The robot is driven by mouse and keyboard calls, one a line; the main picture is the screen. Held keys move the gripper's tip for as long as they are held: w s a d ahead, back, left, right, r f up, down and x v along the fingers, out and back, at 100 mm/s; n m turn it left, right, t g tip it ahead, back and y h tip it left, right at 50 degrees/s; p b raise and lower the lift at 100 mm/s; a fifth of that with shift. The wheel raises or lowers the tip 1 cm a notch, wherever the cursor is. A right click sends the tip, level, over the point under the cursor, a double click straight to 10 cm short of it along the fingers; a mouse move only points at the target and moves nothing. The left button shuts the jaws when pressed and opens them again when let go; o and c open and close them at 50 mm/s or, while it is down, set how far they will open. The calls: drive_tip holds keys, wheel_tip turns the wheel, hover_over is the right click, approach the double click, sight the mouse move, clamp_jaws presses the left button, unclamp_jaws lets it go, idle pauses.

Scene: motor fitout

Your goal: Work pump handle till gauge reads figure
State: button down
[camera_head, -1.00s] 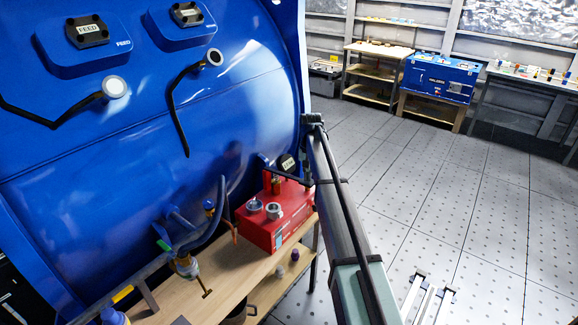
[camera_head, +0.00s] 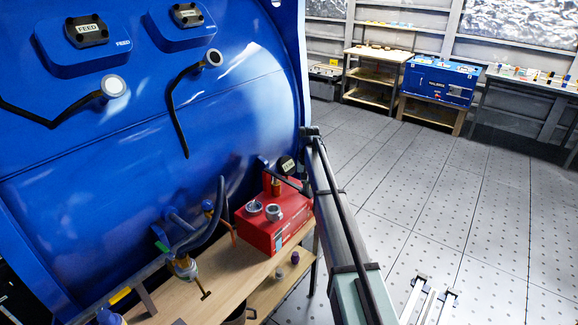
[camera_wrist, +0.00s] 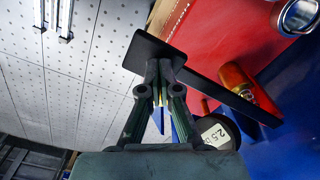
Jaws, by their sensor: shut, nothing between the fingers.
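The red pump box (camera_head: 262,232) stands on the wooden bench. A black bar (camera_wrist: 225,95), seemingly the pump handle, runs past a brass cylinder (camera_wrist: 237,80) to a flat dark plate (camera_wrist: 153,50) in the wrist view. My gripper (camera_wrist: 160,72) is shut and empty, its fingertips close against that plate; I cannot tell whether they touch. A round black part with a white face marked 2.5 (camera_wrist: 217,131) sits beside the fingers; it seems to be the gauge (camera_head: 287,165) in the head view. No needle is readable. My arm hides the bar's right end in the head view.
A large blue tank (camera_head: 130,150) rises behind the bench. Two metal fittings (camera_head: 273,212) stand on the pump box. A brass valve with a hose (camera_head: 184,266) hangs left of it. A blue chest (camera_head: 440,82) stands far back; the perforated floor (camera_head: 440,200) is mostly clear.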

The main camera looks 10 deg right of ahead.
drive_tip(key=r, duration=0.2)
drive_tip(key=r+p, duration=0.1)
drive_tip(key=r, duration=0.1)
drive_tip(key=r+p, duration=0.1)
drive_tip(key=r, duration=0.1)
drive_tip(key=shift+s+d+r, duration=0.25)
drive_tip(key=shift+d+r, duration=0.1)
drive_tip(key=shift+f, duration=0.1)
idle(0.6)
drive_tip(key=shift+w+a+f+b, duration=0.15)
drive_tip(key=shift+f+b, duration=0.3)
drive_tip(key=shift+f, duration=0.95)
drive_tip(key=shift+w+a+f+b, duration=0.1)
drive_tip(key=shift+f+b, duration=0.4)
drive_tip(key=shift+f, duration=0.85)
drive_tip(key=shift+w+a+f+b, duration=0.15)
drive_tip(key=shift+f+b, duration=0.3)
drive_tip(key=shift+f, duration=0.95)
drive_tip(key=shift+s+d+r+p, duration=0.15)
drive_tip(key=shift+r+p, duration=0.5)
drive_tip(key=shift+r, duration=0.75)
drive_tip(key=shift+s+d+r+p, duration=0.1)
drive_tip(key=shift+r+p, duration=0.5)
drive_tip(key=shift+r, duration=0.85)
drive_tip(key=shift+s+d+r+p, duration=0.15)
drive_tip(key=shift+r+p, duration=0.5)
drive_tip(key=shift+r, duration=0.75)
drive_tip(key=shift+f, duration=0.15)
